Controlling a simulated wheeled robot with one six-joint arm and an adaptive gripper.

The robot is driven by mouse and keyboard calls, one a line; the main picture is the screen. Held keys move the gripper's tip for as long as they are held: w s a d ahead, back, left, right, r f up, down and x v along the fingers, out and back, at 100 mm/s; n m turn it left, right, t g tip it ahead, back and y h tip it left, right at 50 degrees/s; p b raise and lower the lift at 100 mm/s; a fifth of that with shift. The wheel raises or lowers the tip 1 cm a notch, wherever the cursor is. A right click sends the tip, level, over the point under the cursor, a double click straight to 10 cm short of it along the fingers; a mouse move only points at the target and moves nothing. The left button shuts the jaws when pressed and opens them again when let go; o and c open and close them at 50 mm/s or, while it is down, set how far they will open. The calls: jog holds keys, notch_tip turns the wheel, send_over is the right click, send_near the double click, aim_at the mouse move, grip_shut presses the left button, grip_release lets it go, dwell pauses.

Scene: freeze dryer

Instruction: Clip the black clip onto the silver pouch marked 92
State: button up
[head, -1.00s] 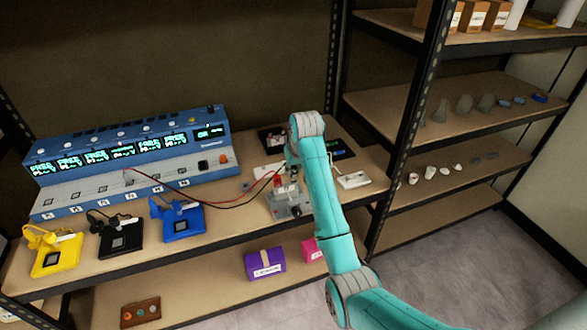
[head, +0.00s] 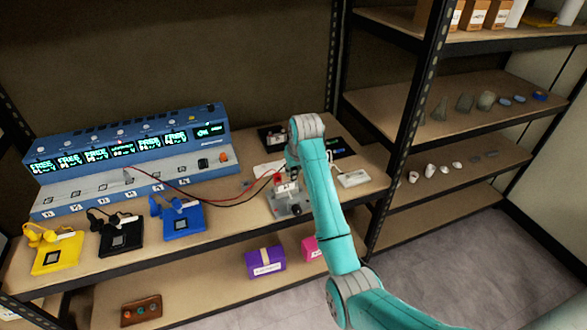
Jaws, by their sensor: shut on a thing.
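My gripper (head: 291,168) is small and mostly hidden by my teal arm, just above the grey fixture on the right part of the bench. It is shut, apparently on the black clip, at the end of the black lead (head: 240,197); the clip itself is too small and dark to make out. The red clip (head: 278,178) shows at the fixture's back left. A pale silver piece (head: 287,189), likely the silver pouch, stands in the grey fixture (head: 284,208); its mark cannot be read. Whether the black clip touches it cannot be told.
The blue instrument (head: 130,152) with lit displays feeds both leads. Yellow (head: 56,260), black (head: 121,246) and blue (head: 184,222) devices line the front edge. A white flat item (head: 353,178) lies right of my arm. A rack post (head: 424,95) stands close on the right.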

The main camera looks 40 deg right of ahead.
aim_at(295, 170)
jog(key=shift+f, duration=0.55)
jog(key=o, duration=1)
jog(key=shift+r, duration=0.1)
jog(key=v, duration=0.7)
jog(key=shift+s+r, duration=0.15)
